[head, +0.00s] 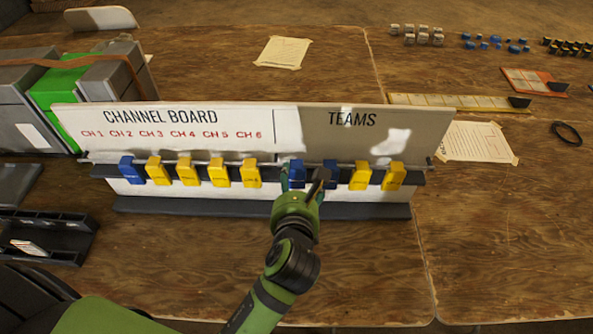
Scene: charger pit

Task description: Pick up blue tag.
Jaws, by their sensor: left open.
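A white channel board (200,120) stands on the table, with a TEAMS section on its right. Tags hang in a row along its rail. One blue tag (127,170) hangs at the far left under CH 1. Under TEAMS hang a blue tag (297,172) and another blue tag (331,168) to its right, partly hidden by my gripper. My left gripper (304,181) is open at the left blue tag of TEAMS, its fingers to either side of that tag in the picture. Whether they touch it, I cannot tell. My right gripper is not in view.
Yellow tags (219,173) hang on both sides of the TEAMS blue tags, one (361,176) close to the right. Grey and green cases (65,90) stand at the left, near a dark tray (50,240). Papers (283,52) lie behind. The right front table is clear.

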